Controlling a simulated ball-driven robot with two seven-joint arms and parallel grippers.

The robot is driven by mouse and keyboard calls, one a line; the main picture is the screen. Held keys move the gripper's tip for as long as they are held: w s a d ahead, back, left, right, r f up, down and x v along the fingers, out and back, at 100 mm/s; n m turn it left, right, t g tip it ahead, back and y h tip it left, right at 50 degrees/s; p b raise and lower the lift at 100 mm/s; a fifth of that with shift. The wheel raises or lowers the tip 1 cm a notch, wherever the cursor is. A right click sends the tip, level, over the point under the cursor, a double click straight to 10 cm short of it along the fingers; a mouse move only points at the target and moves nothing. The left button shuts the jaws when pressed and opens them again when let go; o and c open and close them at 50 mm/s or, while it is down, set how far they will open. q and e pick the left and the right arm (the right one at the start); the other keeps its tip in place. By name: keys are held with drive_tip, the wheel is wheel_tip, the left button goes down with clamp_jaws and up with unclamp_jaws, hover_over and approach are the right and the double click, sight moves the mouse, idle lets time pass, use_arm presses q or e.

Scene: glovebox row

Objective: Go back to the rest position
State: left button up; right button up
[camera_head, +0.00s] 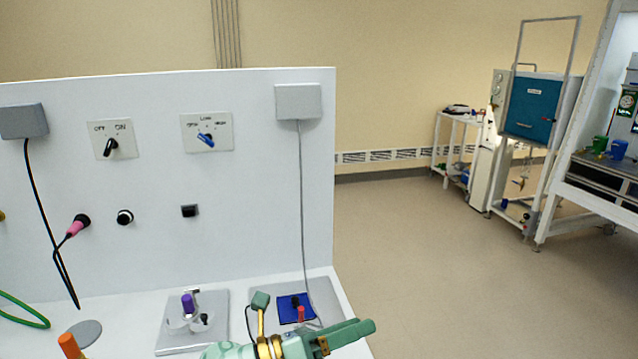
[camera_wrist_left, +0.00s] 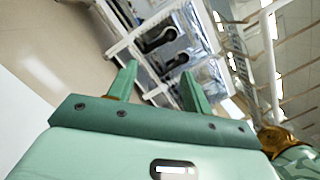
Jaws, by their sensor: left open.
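My left gripper (camera_head: 348,335) is at the bottom of the head view, over the front right part of the white bench, its green fingers pointing right past the bench edge. In the left wrist view the two fingers of the left gripper (camera_wrist_left: 158,70) stand apart with nothing between them. My right gripper is in neither view.
A white panel (camera_head: 240,200) with switches and cables stands behind the bench. A blue pad (camera_head: 291,308) with a red piece, a grey plate (camera_head: 180,340) with a purple-topped part, and an orange-topped part (camera_head: 70,345) are close by. Open floor (camera_head: 440,270) lies to the right.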

use_arm(q)
drive_tip(key=w+a+n+t+y, duration=0.2)
drive_tip(key=a+n+t+y, duration=0.8)
drive_tip(key=n, duration=0.7)
drive_tip(key=s+a+f+n+y, duration=0.3)
drive_tip(key=a+f+n+y, duration=0.45)
drive_tip(key=a+n, duration=0.3)
drive_tip(key=s+a+f+n+g+y, duration=0.3)
drive_tip(key=s+a+f+g, duration=0.2)
drive_tip(key=s+a, duration=0.3)
drive_tip(key=s+a+f+n+g+y, duration=0.25)
drive_tip(key=s+a+f+g, duration=0.3)
drive_tip(key=s, duration=0.35)
drive_tip(key=s+d+f+n+g+h, duration=0.1)
drive_tip(key=s+d+f+h, duration=0.15)
drive_tip(key=f, duration=1.05)
drive_tip(key=s+d+f+g+h, duration=0.1)
drive_tip(key=s+d+f+g, duration=0.15)
drive_tip(key=f, duration=1.05)
drive_tip(key=s+f+n+g, duration=0.1)
drive_tip(key=s+f, duration=0.6)
drive_tip(key=s, duration=0.3)
drive_tip(key=s+f+n+h, duration=0.1)
drive_tip(key=s+f+n, duration=0.1)
drive_tip(key=s+f, duration=0.6)
drive_tip(key=shift+s+a+f+g, duration=0.25)
drive_tip(key=shift+s+a+g, duration=0.2)
drive_tip(key=shift+s, duration=0.6)
drive_tip(key=shift+h, duration=0.25)
